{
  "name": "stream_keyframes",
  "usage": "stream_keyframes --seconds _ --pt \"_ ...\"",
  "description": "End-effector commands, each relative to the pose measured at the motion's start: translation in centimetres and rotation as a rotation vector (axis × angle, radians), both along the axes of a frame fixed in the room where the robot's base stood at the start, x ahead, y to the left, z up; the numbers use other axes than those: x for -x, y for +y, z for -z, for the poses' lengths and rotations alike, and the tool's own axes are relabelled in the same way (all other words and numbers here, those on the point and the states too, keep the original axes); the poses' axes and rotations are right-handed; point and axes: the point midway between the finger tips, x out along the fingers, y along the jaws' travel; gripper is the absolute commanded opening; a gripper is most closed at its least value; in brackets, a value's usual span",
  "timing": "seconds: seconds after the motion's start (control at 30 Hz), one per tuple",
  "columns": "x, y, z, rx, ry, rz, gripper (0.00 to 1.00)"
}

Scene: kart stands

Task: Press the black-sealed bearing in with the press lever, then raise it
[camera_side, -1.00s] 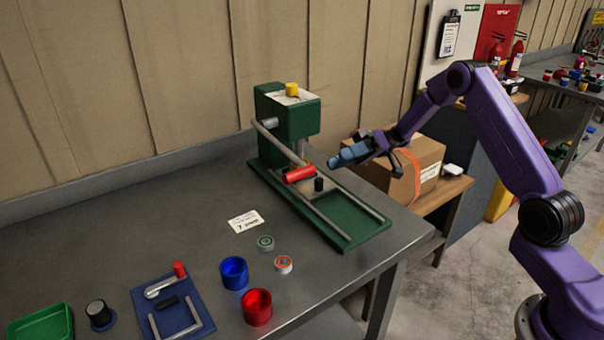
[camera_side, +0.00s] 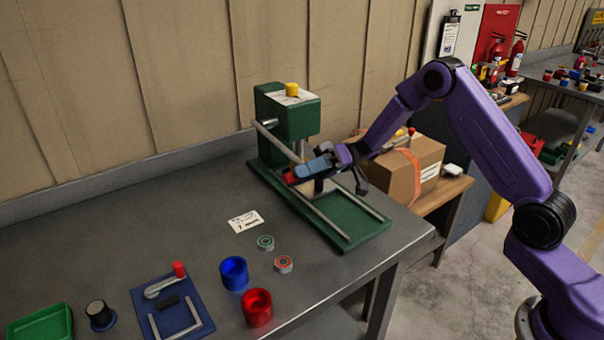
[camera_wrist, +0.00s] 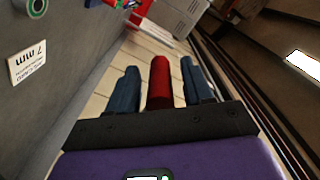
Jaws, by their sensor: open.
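The green press (camera_side: 287,118) stands at the back of the bench. In the wrist view the red handle (camera_wrist: 160,80) lies between the two blue fingers of my gripper (camera_wrist: 159,72), with a gap on each side. My gripper is open around the handle, not clamped on it. The spot under the ram is largely covered by my gripper, so I cannot make out the black-sealed bearing there.
A green-ringed bearing (camera_side: 265,242) and a red-ringed bearing (camera_side: 284,264) lie on the bench near a paper card (camera_side: 245,221). A blue cup (camera_side: 234,273), a red cup (camera_side: 257,307) and a blue fixture plate (camera_side: 190,318) stand in front. A cardboard box (camera_side: 413,165) is behind my arm.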

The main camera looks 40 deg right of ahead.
Motion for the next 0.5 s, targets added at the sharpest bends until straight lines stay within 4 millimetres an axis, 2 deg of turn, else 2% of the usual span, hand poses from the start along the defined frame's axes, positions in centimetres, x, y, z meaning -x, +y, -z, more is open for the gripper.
stream_keyframes --seconds 0.07,0.1,0.23,0.27,0.5 --pt "0.0 -0.01 0.0 0.0 0.0 0.0 0.51" --pt "0.0 -0.02 0.0 0.0 0.0 0.0 0.47" --pt "0.01 -0.04 -0.01 0.0 0.0 0.0 0.05" --pt "0.01 -0.04 -0.01 0.0 0.0 0.0 0.0" --pt "0.03 -0.07 -0.35 0.0 0.009 0.0 0.0"
